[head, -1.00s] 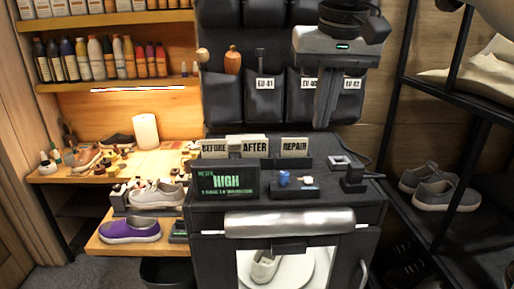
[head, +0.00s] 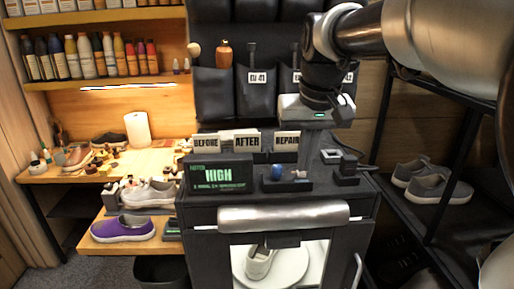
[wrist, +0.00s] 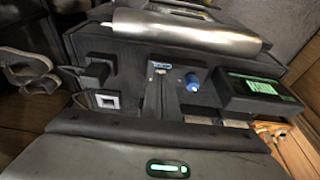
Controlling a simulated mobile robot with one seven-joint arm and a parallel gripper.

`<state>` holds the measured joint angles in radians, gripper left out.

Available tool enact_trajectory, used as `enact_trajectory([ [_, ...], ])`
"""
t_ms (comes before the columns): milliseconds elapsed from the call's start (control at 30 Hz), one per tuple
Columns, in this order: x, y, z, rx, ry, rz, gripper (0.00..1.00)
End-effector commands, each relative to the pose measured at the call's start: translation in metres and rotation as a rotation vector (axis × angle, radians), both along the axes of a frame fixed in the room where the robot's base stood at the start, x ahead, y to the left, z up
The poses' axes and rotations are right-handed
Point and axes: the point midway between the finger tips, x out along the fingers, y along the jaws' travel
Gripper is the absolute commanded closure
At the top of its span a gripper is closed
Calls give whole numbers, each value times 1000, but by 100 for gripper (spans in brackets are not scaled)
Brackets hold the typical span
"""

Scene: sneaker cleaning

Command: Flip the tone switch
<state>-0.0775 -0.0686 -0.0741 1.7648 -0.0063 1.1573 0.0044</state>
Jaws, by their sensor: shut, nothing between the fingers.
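A small pale switch (head: 300,175) sits on a black block on top of the dark cabinet, just right of a blue knob (head: 277,172). I take this pale part to be the tone switch. In the wrist view the blue knob (wrist: 192,82) is clear, and a small pale blue-white piece (wrist: 159,65) shows beside it, partly behind my fingertips. My gripper (head: 306,160) is shut and empty, pointing down with its tips close above the switch. It also shows in the wrist view (wrist: 159,80). I cannot tell whether the tips touch the switch.
A black display (head: 218,175) reads HIGH in green, left of the block. A black post (head: 346,170) stands to the right. A silver roll-shaped handle (head: 284,216) runs along the cabinet front.

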Motion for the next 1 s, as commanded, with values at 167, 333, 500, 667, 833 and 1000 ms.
enact_trajectory([
  [167, 0, 0, -8, 0, 1, 0, 100],
  [333, 0, 0, -8, 0, 0, 0, 100],
  [500, 0, 0, -9, 0, -3, 0, 100],
  [667, -2, 0, -18, 0, -42, 0, 100],
  [833, -3, 0, -15, 0, -74, 0, 100],
  [1000, -2, 0, -15, 0, -73, 0, 100],
])
